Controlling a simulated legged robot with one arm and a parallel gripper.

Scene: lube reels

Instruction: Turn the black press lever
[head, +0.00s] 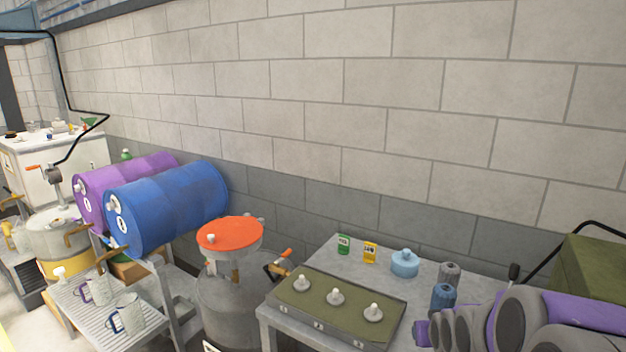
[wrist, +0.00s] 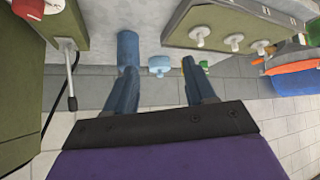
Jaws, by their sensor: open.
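In the wrist view, which is upside down, a lever (wrist: 70,85) with a thin grey rod and black knob sticks out from a green box (wrist: 30,85). In the head view the lever's black knob (head: 514,271) shows beside the green box (head: 595,275) at the right, partly hidden behind my arm. My gripper (wrist: 163,92) is open and empty, with its two blue-grey fingers spread apart. The lever lies left of the fingers in the wrist view and is not between them. The fingertips cannot be made out clearly in the head view.
A green panel (head: 312,301) with three white knobs is at the table's front. A black curved bar (head: 590,224) passes near the lever.

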